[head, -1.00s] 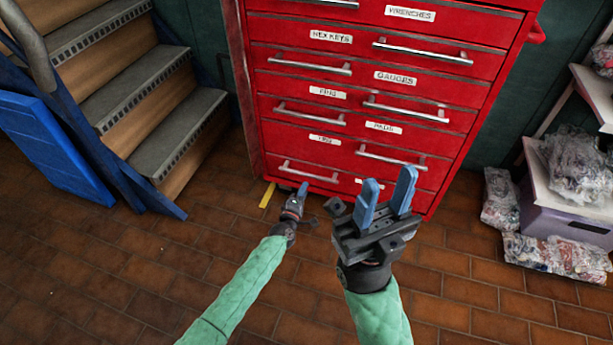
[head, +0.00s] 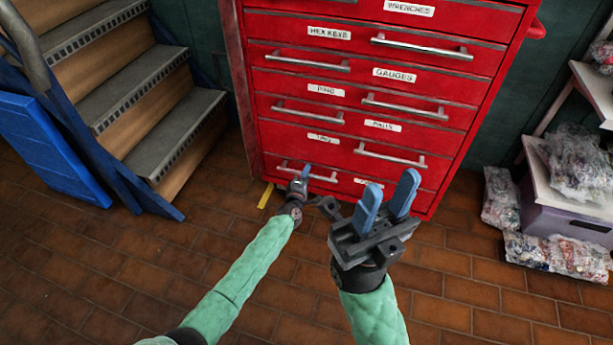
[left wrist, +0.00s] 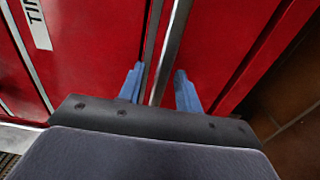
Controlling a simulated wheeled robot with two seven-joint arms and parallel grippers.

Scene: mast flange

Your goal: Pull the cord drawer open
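A red drawer cabinet (head: 340,75) faces me with several labelled drawers. The lowest drawer's bar handle (head: 325,179) is at its left; the label (head: 366,183) to its right is partly hidden by my right gripper and I cannot read it. All drawers look closed. My left gripper (head: 304,174) is at that handle. In the left wrist view its blue fingers (left wrist: 159,72) are open, one on each side of a bar handle (left wrist: 171,45); I see gaps, so it is not gripped. My right gripper (head: 391,182) is open and empty in front of the cabinet.
Steps (head: 150,110) with a blue frame stand at the left. Bagged goods (head: 555,255) and a purple bin (head: 570,220) are at the right. A yellow floor mark (head: 265,196) lies by the cabinet's left corner. The brown tiled floor in front is clear.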

